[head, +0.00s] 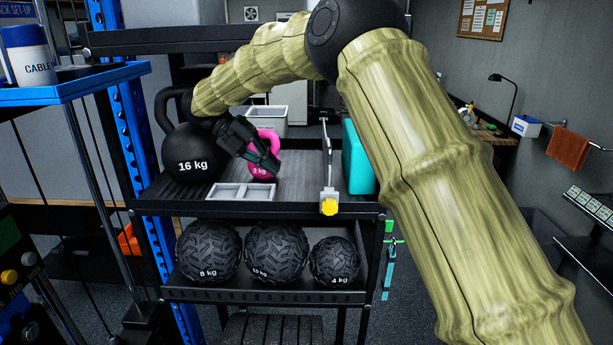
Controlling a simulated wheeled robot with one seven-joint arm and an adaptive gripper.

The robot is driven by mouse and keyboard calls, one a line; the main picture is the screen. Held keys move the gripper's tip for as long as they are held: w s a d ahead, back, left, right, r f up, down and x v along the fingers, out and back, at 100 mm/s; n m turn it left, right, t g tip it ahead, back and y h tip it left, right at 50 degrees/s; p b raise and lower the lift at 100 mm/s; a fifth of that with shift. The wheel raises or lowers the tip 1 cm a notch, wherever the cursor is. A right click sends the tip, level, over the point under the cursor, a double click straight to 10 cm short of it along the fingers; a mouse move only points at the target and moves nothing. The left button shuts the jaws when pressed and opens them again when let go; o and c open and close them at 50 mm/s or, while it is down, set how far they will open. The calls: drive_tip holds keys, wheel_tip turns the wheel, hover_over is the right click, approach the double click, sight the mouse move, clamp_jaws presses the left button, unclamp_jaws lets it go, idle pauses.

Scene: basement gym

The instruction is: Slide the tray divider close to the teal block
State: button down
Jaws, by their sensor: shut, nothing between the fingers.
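The teal block (354,158) stands upright at the right end of the rack's top shelf, partly hidden behind my arm. What looks like the tray divider (327,160) is a thin upright panel seen nearly edge-on, running from front to back just left of the block with a narrow gap. A grey bracket with a yellow knob (329,207) is at its front end. My gripper (272,170) is shut and empty, left of the divider and apart from it. It overlaps the pink kettlebell in the picture; I cannot tell whether they touch.
A pink 2 kg kettlebell (262,173) and a black 16 kg kettlebell (188,158) stand on the shelf (300,192). Several black balls sit below. Bare shelf lies between kettlebell and divider.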

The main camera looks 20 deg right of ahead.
sight(314, 195)
drive_tip(key=shift+w+d, duration=0.1)
drive_tip(key=shift+w, duration=0.3)
drive_tip(key=shift+d+f, duration=0.2)
drive_tip(key=s+d+p, duration=0.1)
drive_tip(key=s+d+f+p, duration=0.1)
drive_tip(key=s+d+p, duration=0.1)
drive_tip(key=shift+s+d+f, duration=0.25)
drive_tip(key=shift+d+f, duration=0.1)
drive_tip(key=shift+d, duration=0.05)
drive_tip(key=d+f, duration=0.1)
drive_tip(key=f+p, duration=0.1)
drive_tip(key=w+d+f+p, duration=0.1)
drive_tip(key=f, duration=0.1)
drive_tip(key=shift+d+f, duration=0.1)
drive_tip(key=shift+d, duration=0.25)
drive_tip(key=s+d, duration=0.1)
drive_tip(key=d+p, duration=0.1)
drive_tip(key=shift+s+d+r+p, duration=0.3)
drive_tip(key=shift+s+d, duration=0.1)
drive_tip(key=shift+d, duration=0.3)
drive_tip(key=shift+w+d+f+p, duration=0.15)
drive_tip(key=shift+w+f+p, duration=0.05)
drive_tip(key=shift+f+p, duration=0.15)
drive_tip(key=shift+s+d+r, duration=0.1)
drive_tip(key=shift+s+r, duration=0.05)
drive_tip(key=shift+s, duration=0.1)
